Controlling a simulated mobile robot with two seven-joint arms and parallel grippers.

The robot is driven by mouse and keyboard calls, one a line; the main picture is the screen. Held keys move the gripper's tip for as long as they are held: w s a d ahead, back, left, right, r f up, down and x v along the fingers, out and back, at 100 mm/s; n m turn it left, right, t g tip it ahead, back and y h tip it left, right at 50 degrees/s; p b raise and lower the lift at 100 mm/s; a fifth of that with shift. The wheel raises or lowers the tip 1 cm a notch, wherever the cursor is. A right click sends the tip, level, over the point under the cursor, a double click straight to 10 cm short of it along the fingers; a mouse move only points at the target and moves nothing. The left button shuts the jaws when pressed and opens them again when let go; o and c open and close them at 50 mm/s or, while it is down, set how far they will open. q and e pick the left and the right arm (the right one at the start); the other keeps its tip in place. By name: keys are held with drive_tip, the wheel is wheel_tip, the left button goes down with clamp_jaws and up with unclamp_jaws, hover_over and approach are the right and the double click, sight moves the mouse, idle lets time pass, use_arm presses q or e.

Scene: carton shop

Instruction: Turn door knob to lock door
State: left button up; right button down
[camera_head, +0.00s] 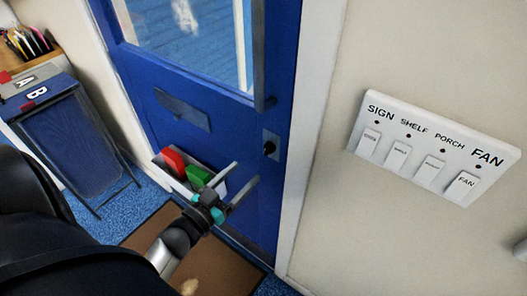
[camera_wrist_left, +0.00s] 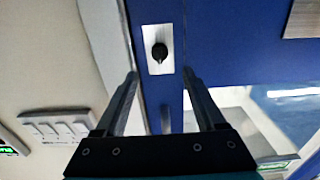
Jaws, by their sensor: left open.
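The blue door (camera_head: 230,120) has a glass pane and stands in a white frame. A small black door knob (camera_head: 269,148) sits on a pale metal plate near the door's right edge. My left gripper (camera_head: 246,173) is open and empty, below and left of the knob in the head view. In the left wrist view the knob (camera_wrist_left: 159,52) and its plate lie beyond the two fingertips (camera_wrist_left: 160,78), roughly between them and not touched. My right gripper is not in view.
A white switch panel (camera_head: 430,148) labelled SIGN, SHELF, PORCH and FAN is on the wall at right. A white bin (camera_head: 158,160) with red and green items is by the door. A brown mat (camera_head: 150,243) lies on blue carpet. A blue folding stand (camera_head: 70,135) is at left.

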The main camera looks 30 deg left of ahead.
sight(265, 152)
use_arm(q)
drive_tip(key=w, duration=0.9)
drive_tip(key=shift+w+d, duration=0.3)
drive_tip(key=shift+d, duration=0.1)
clamp_jaws()
